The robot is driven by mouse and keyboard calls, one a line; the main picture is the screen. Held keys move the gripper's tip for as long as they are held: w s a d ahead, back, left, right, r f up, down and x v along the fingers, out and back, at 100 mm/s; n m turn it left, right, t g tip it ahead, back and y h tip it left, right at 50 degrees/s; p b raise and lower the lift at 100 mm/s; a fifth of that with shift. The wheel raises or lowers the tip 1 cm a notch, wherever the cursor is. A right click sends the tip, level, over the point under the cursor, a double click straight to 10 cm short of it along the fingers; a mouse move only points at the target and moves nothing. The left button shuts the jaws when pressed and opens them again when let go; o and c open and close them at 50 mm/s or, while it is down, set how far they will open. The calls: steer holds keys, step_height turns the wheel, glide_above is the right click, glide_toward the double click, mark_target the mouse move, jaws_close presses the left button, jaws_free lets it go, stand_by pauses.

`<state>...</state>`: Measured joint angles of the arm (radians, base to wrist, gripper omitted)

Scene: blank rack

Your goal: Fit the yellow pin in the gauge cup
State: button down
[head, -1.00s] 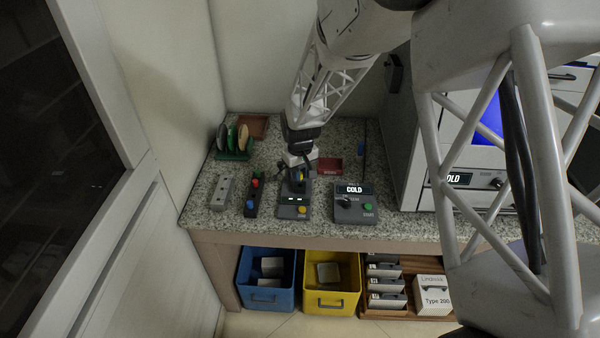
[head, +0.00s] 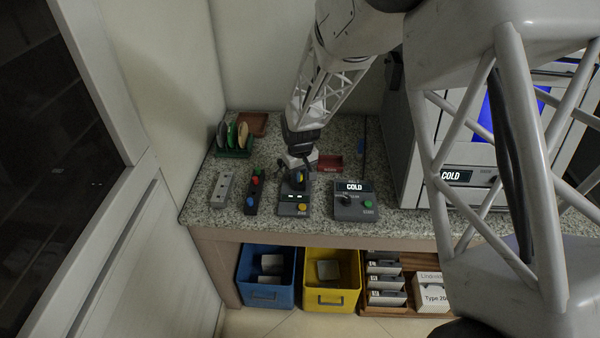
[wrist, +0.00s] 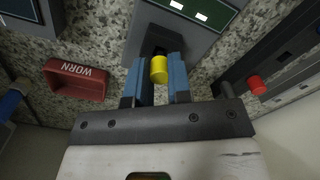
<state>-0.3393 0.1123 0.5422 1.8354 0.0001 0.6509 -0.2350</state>
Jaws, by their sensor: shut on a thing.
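The yellow pin (wrist: 159,70) is between the two blue fingers of my gripper (wrist: 160,78) in the wrist view. My gripper is shut on it. The gauge (wrist: 180,18) is a grey box with a dark green panel and two lit white lamps. Its dark cup (wrist: 160,45) is right behind the pin, partly hidden by the pin and fingers. I cannot tell whether the pin's far end is inside the cup or just short of it.
A red tray marked WORN (wrist: 77,80) lies beside the gauge. A dark strip with red and blue knobs (head: 254,192) and a grey holed block (head: 222,190) stand left. A control box reading COLD (head: 354,203) stands right. A green rack (head: 233,152) is at back left.

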steer(key=shift+f, duration=0.7)
steer(key=c, duration=1)
jaws_free()
steer(key=shift+o, duration=0.2)
steer(key=shift+r, duration=3.9)
